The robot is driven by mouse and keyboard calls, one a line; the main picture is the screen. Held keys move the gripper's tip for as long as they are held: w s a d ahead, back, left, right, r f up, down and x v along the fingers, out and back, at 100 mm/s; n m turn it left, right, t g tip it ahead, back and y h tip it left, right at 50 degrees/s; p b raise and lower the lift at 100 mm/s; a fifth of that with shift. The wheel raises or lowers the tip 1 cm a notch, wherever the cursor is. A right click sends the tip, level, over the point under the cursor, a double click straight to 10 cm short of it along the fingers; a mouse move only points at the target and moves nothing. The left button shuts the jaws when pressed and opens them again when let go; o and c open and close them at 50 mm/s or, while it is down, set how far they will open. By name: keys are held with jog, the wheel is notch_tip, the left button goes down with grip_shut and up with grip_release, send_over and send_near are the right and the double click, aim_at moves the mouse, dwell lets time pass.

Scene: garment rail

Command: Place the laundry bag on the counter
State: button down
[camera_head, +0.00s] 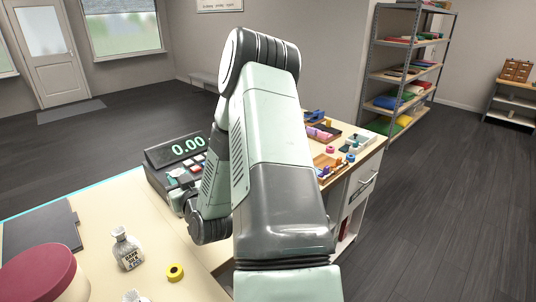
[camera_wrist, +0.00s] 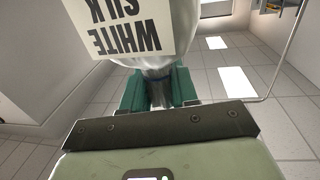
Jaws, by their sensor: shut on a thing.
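In the wrist view, my gripper (camera_wrist: 158,88) has green fingers shut on the gathered neck of a white, translucent laundry bag (camera_wrist: 184,25). A pale label (camera_wrist: 118,25) on the bag reads "WHITE SILK", upside down in this view. Most of the bag runs out of the top of the picture. Tiled floor shows behind it. The cream counter (camera_head: 110,208) lies at the lower left.
A register (camera_head: 183,160) reading 0.00 stands at the counter's far end. Small coloured items sit beyond my arm; a shelf rack (camera_head: 405,65) stands behind.

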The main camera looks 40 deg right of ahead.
jog(key=d+f+m+h, duration=0.1)
jog(key=d+f+h, duration=0.1)
jog(key=f, duration=1.3)
jog(key=shift+s+d, duration=0.15)
jog(key=shift+d, duration=0.75)
jog(key=shift+f, duration=0.1)
jog(key=c, duration=0.9)
grip_release()
jog(key=shift+o, duration=0.2)
